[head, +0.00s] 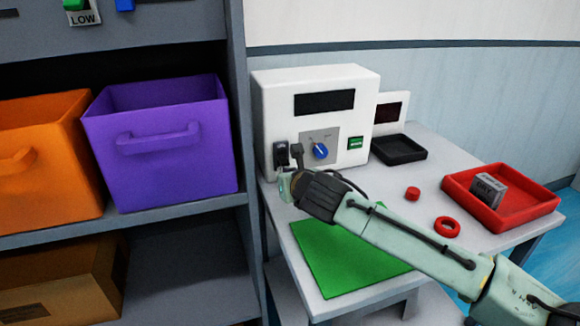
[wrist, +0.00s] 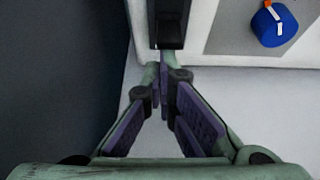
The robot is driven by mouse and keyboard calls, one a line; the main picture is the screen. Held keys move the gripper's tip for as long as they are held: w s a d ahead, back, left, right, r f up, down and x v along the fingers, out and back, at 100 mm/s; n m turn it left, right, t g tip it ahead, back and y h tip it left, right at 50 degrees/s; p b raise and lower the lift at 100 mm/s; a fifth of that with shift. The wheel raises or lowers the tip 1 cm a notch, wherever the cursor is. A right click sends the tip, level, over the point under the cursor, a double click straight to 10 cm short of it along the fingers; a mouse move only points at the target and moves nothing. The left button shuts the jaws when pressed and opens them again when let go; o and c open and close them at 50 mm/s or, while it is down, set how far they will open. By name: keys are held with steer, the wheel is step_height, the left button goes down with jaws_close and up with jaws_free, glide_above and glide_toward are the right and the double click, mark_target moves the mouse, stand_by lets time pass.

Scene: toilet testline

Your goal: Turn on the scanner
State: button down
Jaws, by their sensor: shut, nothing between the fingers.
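The scanner appears to be the white box (head: 276,92) at the back left of the table, with a dark display, a blue knob (head: 320,151) and a green button (head: 355,143). A black switch (head: 281,153) is low on its front left. My gripper (head: 297,154) is shut and empty in front of the panel, beside the switch. In the wrist view, the closed fingers (wrist: 168,80) point at the black switch (wrist: 170,22), just below it. I cannot tell whether they touch. The blue knob (wrist: 275,26) is at the upper right, clear of the fingers.
A green mat (head: 330,262) lies under my arm. A black tray (head: 398,150), red ring (head: 447,227), red cap (head: 412,193) and red tray (head: 530,213) with a grey block (head: 488,190) are on the right. A shelf with purple (head: 165,160) and orange bins (head: 45,165) stands close left.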

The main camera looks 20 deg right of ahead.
steer(key=shift+s+r+p, duration=0.1)
steer(key=shift+r+p, duration=0.2)
steer(key=shift+r, duration=0.3)
steer(key=shift+f, duration=0.25)
steer(key=shift+r+p, duration=0.6)
steer(key=shift+r, duration=0.2)
steer(key=shift+r, duration=0.1)
